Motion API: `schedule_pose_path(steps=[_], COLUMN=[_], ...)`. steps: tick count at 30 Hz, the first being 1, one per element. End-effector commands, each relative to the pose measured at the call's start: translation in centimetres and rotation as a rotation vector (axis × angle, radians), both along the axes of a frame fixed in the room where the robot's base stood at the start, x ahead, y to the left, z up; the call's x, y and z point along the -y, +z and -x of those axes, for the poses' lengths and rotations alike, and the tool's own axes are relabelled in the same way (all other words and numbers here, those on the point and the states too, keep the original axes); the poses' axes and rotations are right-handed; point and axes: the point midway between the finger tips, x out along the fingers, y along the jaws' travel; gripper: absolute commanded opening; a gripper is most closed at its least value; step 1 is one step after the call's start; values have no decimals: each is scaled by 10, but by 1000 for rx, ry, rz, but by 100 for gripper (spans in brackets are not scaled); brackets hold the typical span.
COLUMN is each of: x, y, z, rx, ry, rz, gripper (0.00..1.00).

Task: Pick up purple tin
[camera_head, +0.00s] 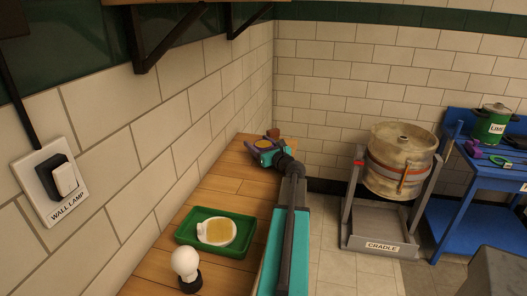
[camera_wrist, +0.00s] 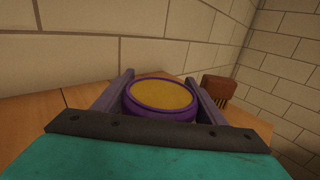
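The purple tin (camera_wrist: 160,113), round with a yellow top, lies between the two fingers of my gripper (camera_wrist: 161,85) in the wrist view. The fingers stand close along its left and right sides. I cannot tell whether they press on it or only flank it, nor whether the tin rests on the wooden counter. In the head view my gripper (camera_head: 264,145) is at the far end of the counter, near the wall corner. Only a little purple shows there, and the tin is hard to make out.
Tiled walls close in the left and back. On the wooden counter (camera_head: 222,186) are a green tray (camera_head: 185,236) holding a white-rimmed yellow item and a white bulb (camera_head: 185,262). A barrel cradle (camera_head: 380,240) and blue bench (camera_head: 460,215) stand right.

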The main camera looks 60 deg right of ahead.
Motion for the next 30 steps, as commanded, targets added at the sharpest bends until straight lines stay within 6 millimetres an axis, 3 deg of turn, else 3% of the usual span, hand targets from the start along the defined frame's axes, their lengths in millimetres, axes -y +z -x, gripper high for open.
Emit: schedule_pose_path(steps=[1, 5, 17, 30], x=[0, 0, 0, -1], y=[0, 0, 4, 37], z=[0, 0, 1, 3], rx=[0, 0, 0, 1], ry=[0, 0, -1, -1], rz=[0, 0, 1, 2], gripper=[55, 34, 34, 34])
